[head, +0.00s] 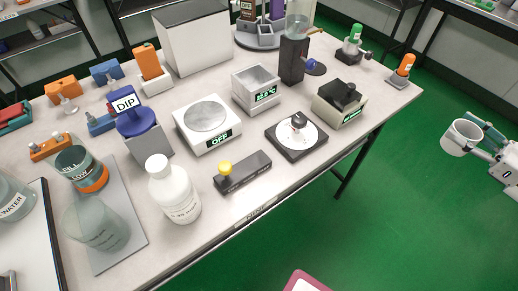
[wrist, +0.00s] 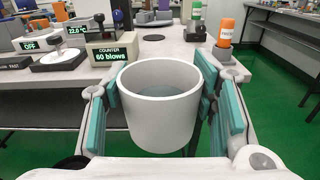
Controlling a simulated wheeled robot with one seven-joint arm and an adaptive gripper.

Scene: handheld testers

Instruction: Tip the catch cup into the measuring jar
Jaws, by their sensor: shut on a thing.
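My gripper (wrist: 163,112) is shut on a white cup (wrist: 160,128), which I take to be the catch cup. The cup is upright between teal finger pads, and a pale grey-blue liquid surface seems to show inside. In the head view the cup (head: 461,138) and my gripper (head: 489,146) are at the far right, off the table's right side above the green floor. A clear jar (head: 97,228) stands on a grey board at the table's left front. Another clear vessel (head: 80,165) with a "FILL" label and orange band stands behind it. I cannot tell which is the measuring jar.
The table (head: 240,205) also carries a white bottle (head: 173,192), a blue DIP holder (head: 137,122), a scale reading OFF (head: 207,122), a black tester with a yellow knob (head: 242,172) and a counter reading 60 blows (wrist: 112,52). Open floor lies around my gripper.

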